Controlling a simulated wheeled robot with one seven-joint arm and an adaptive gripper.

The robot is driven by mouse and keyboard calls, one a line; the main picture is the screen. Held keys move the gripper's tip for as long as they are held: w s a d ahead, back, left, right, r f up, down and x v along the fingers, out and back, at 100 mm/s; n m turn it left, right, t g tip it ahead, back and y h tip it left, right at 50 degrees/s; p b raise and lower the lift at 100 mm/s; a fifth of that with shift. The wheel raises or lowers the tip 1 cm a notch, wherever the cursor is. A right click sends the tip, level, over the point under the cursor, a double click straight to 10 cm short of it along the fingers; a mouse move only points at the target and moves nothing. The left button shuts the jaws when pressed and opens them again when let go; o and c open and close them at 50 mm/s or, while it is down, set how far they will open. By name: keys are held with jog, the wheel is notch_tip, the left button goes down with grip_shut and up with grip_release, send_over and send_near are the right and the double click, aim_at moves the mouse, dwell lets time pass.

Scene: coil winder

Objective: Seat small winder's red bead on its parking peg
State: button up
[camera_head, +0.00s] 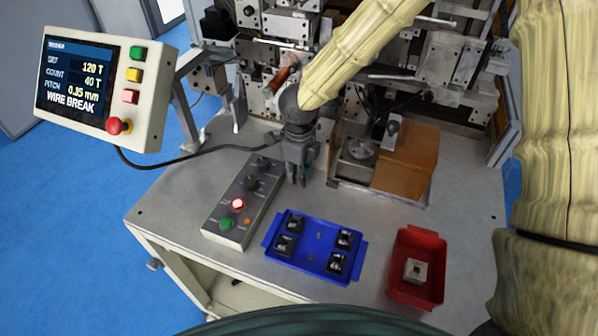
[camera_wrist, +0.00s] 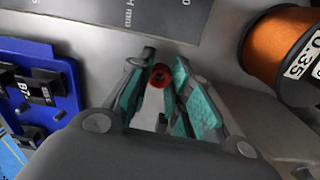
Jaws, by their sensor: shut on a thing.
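My gripper (camera_head: 297,172) points down just above the bench, behind the blue tray and right of the control box. In the wrist view my gripper (camera_wrist: 163,70) has its teal-padded fingers shut on the small red bead (camera_wrist: 159,76), held near the fingertips. A dark hole shows in the bead's middle. In the head view the bead is too small or hidden to tell. The winder (camera_head: 370,75) stands at the back of the bench. I cannot make out the parking peg in either view.
A blue tray (camera_head: 273,232) holds several black parts. A red bin (camera_head: 418,292) holds a pale block. The control box (camera_head: 222,222) has a lit red button. A copper wire spool (camera_wrist: 278,48) is right of my fingers. The screen (camera_head: 82,85) reads WIRE BREAK.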

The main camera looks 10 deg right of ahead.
jog(key=shift+f, duration=0.55)
jog(key=o, duration=0.7)
notch_tip(320, 180, up, 12)
jog(key=shift+d, duration=0.1)
dwell(0.4)
